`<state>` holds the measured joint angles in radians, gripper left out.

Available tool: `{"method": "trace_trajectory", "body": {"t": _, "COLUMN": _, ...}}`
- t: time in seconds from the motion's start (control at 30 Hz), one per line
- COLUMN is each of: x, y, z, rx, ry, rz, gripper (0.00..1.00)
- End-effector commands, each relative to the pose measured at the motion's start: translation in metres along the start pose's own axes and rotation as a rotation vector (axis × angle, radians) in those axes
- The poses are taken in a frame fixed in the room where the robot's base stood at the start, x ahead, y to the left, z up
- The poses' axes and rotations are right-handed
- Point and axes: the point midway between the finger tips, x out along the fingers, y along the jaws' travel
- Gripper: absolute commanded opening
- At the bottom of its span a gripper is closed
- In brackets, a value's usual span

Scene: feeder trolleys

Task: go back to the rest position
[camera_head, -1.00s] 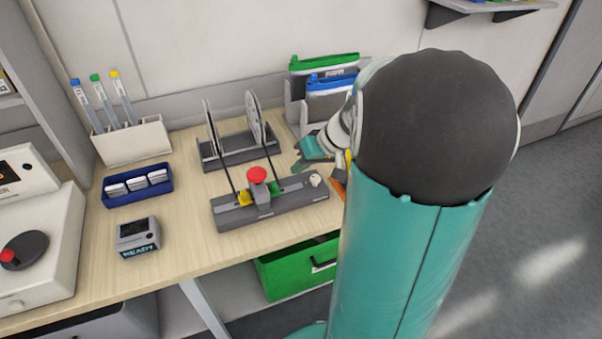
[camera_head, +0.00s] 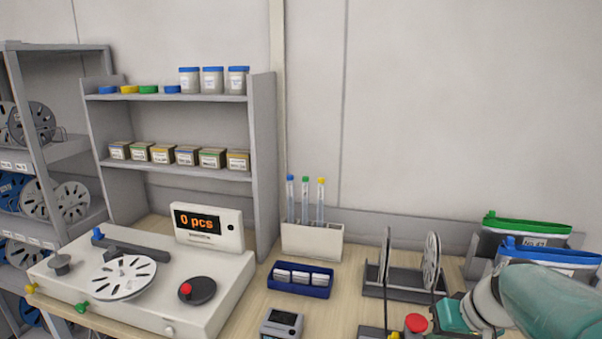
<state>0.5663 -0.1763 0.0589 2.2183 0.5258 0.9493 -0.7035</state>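My arm comes in from the lower right in the head view. My gripper (camera_head: 452,318) is at the lower right, low over the bench beside the red knob (camera_head: 416,323) of a device cut off by the bottom edge. Its teal fingers are partly out of frame and partly hidden by the wrist, so I cannot see whether they are open or shut, or whether anything is between them.
A reel rack (camera_head: 405,284) stands just behind my gripper, with pouches (camera_head: 528,232) to the right. A blue tray (camera_head: 300,281), a tube holder (camera_head: 312,240) and a white counting machine (camera_head: 190,285) are left. Shelves (camera_head: 180,175) rise behind. The wall above the rack is bare.

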Motion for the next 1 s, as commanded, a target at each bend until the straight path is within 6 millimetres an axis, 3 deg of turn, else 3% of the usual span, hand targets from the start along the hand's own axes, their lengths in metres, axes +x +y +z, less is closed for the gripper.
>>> {"method": "trace_trajectory", "body": {"t": 0.03, "x": -0.006, "y": -0.023, "z": 0.009, "rx": -0.032, "ry": -0.006, "rz": 0.029, "gripper": 0.0}}
{"method": "trace_trajectory", "body": {"t": 0.2, "x": -0.023, "y": -0.073, "z": 0.045, "rx": -0.086, "ry": -0.006, "rz": 0.126, "gripper": 0.0}}
{"method": "trace_trajectory", "body": {"t": 0.4, "x": -0.041, "y": -0.108, "z": 0.086, "rx": -0.135, "ry": 0.059, "rz": 0.212, "gripper": 0.0}}
{"method": "trace_trajectory", "body": {"t": 0.6, "x": -0.049, "y": -0.119, "z": 0.104, "rx": -0.148, "ry": 0.114, "rz": 0.244, "gripper": 0.0}}
{"method": "trace_trajectory", "body": {"t": 1.0, "x": -0.049, "y": -0.119, "z": 0.105, "rx": -0.145, "ry": 0.118, "rz": 0.247, "gripper": 0.0}}
